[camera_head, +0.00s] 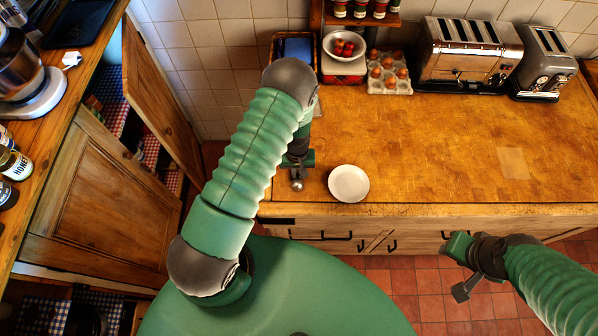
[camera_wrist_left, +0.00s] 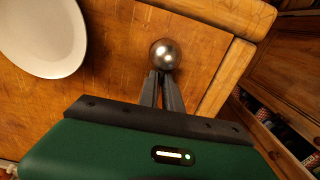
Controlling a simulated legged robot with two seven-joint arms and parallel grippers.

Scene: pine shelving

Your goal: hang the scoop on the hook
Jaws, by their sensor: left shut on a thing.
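My left gripper (camera_head: 297,174) is over the front left edge of the wooden worktop. In the left wrist view its two fingers (camera_wrist_left: 162,88) are close together, shut on the scoop. The scoop's rounded, shiny metal end (camera_wrist_left: 165,54) sticks out just beyond the fingertips; it also shows in the head view (camera_head: 297,185). The rest of the scoop is hidden by the fingers. I cannot make out the hook in either view. My right gripper (camera_head: 460,268) is at the lower right, in front of the drawers; its finger gap is not clear.
A white plate (camera_head: 348,183) lies on the worktop (camera_head: 440,150), right of the left gripper. An egg tray (camera_head: 389,73), a bowl (camera_head: 344,46) and two toasters (camera_head: 468,53) stand at the back. An open cupboard door (camera_head: 160,95) is at left. The worktop's middle is clear.

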